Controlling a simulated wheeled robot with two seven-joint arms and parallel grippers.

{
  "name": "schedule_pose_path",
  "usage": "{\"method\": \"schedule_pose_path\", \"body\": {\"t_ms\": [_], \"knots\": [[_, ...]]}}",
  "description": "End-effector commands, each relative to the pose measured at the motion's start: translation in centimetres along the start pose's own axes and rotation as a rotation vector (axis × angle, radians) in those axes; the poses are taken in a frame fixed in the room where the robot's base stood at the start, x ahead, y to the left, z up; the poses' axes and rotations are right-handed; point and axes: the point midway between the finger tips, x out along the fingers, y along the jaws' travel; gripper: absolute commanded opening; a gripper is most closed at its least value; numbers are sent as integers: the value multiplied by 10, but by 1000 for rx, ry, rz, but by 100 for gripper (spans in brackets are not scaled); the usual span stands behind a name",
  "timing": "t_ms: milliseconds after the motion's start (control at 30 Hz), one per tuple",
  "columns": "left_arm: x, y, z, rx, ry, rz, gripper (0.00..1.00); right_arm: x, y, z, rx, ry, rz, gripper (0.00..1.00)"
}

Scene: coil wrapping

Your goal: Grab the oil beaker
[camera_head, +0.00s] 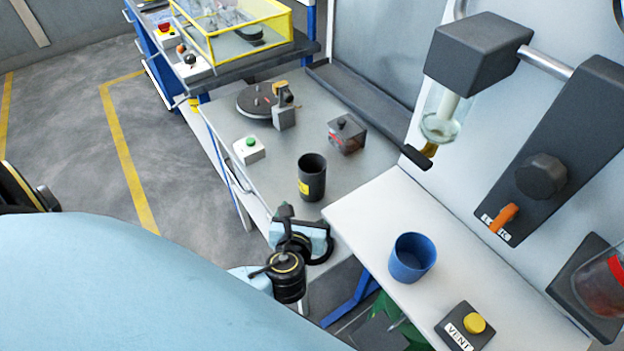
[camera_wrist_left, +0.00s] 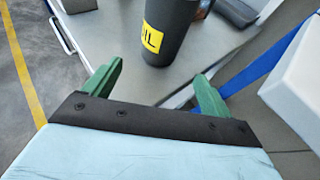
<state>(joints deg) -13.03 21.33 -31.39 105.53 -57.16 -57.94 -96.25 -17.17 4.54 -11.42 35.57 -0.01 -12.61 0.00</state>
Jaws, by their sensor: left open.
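The oil beaker is a dark grey cup (camera_head: 312,176) with a yellow label, standing upright on the grey table. It also shows in the left wrist view (camera_wrist_left: 172,28), at the top, where part of its label reads "IL" and its rim is cut off. My left gripper (camera_head: 304,228) is at the table's near edge, just in front of the beaker. In the left wrist view its green fingers (camera_wrist_left: 159,74) are spread and empty, with the beaker beyond them, between their lines. The beaker is apart from the fingers. My right gripper is not in view.
A white shelf (camera_head: 364,220) to the right holds a blue cup (camera_head: 412,257) and a yellow-button box (camera_head: 466,326). Behind the beaker are a small dark lidded box (camera_head: 346,135) and a round black turntable (camera_head: 258,100). A green-button box (camera_head: 249,150) sits at left.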

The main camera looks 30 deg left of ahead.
Motion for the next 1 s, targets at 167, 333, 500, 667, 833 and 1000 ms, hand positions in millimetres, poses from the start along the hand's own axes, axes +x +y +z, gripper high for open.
{"method": "schedule_pose_path", "body": {"t_ms": [167,333,500,667,833,1000], "knots": [[31,0,13,-1,-1,2,84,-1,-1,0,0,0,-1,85],[44,0,18,-3,1,1,84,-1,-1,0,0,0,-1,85],[60,1,25,-5,0,3,84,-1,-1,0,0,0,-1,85],[86,1,29,-4,1,3,84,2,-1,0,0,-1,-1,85],[101,0,29,-5,3,1,84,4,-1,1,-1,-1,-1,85],[102,1,29,-5,4,1,84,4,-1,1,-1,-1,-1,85]]}}
